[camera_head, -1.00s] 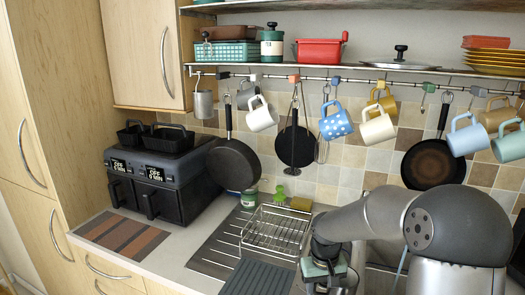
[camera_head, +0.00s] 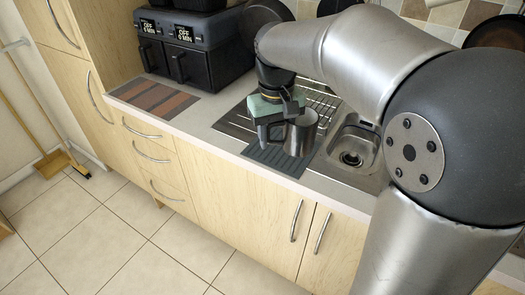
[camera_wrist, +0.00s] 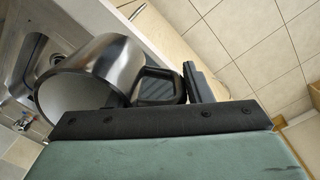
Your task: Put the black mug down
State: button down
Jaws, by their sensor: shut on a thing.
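The black mug (camera_head: 301,132) looks dark, shiny and metallic in the head view. My gripper (camera_head: 280,112) is shut on it at its handle side, with the mug to the right of the fingers. My gripper's finger (camera_wrist: 195,85) is next to the handle; the grip itself is partly hidden.
A dark ridged mat (camera_head: 262,157) lies below the mug. The sink (camera_head: 352,152) is to the right, with a wire rack (camera_head: 322,100) behind. A black air fryer (camera_head: 190,50) and striped mat (camera_head: 155,98) stand left. The counter's front edge (camera_head: 215,145) is close.

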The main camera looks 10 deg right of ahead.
jog(key=w+f+p, duration=0.1)
jog(key=w+f, duration=0.2)
jog(key=w, duration=0.1)
jog(key=w+f+p, duration=0.1)
jog(key=w+f, duration=0.2)
jog(key=w, duration=0.1)
jog(key=w+f+p, duration=0.1)
jog(key=w+f, duration=0.1)
jog(key=w, duration=0.3)
jog(key=shift+a+f, duration=0.25)
jog(key=shift+f, duration=0.15)
jog(key=shift+w+f+p, duration=0.25)
jog(key=shift+f+p, duration=0.1)
jog(key=shift+f, duration=1.55)
jog(key=shift+f, duration=0.15)
jog(key=c, duration=0.7)
grip_release()
